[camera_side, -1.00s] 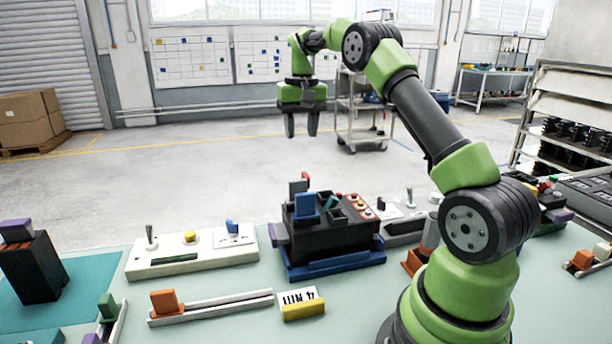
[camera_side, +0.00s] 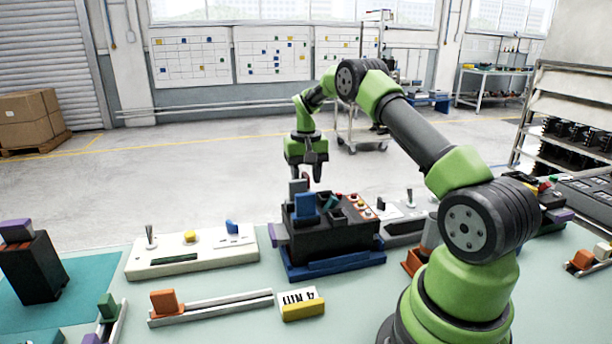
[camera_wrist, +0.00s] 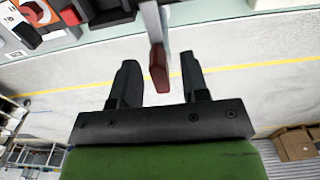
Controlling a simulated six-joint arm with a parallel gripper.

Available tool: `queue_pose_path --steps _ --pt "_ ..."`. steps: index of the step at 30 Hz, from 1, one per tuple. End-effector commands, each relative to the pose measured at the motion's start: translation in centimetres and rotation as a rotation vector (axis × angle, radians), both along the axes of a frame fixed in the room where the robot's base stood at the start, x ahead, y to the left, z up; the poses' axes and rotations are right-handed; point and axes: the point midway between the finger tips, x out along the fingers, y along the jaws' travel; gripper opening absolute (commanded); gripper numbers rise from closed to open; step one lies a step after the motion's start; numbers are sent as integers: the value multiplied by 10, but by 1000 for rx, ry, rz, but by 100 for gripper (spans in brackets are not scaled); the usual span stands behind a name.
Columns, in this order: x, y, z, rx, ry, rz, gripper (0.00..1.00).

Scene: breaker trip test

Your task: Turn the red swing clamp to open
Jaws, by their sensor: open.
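The red swing clamp shows in the wrist view as a grey bar with a red tip (camera_wrist: 158,72). In the side view its grey part (camera_side: 297,187) stands at the back left of the black breaker unit (camera_side: 335,238), beside a blue block (camera_side: 305,205). Its red tip is not clear there, behind or beside my finger. My gripper (camera_side: 306,178) is open and points down just above the clamp. In the wrist view the red tip appears between the two open fingers, with a gap on each side; I cannot tell the exact depth.
The black unit sits in a blue base (camera_side: 335,264). A white switch panel (camera_side: 190,250) lies to its left, and a grey panel with a toggle (camera_side: 408,215) to its right. An orange slider on a rail (camera_side: 210,305) and a yellow-based label block (camera_side: 303,305) lie in front.

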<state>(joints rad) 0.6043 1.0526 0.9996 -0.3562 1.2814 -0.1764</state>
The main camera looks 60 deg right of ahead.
Motion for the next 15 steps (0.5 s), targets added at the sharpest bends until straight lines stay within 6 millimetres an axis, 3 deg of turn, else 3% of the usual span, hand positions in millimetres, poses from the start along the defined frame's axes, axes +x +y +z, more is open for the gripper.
queue_pose_path --steps 6,12,15 --pt "0 0 0 0 0 0 42" --pt "0 0 0 0 0 0 0" --pt "0 0 0 0 0 0 0"
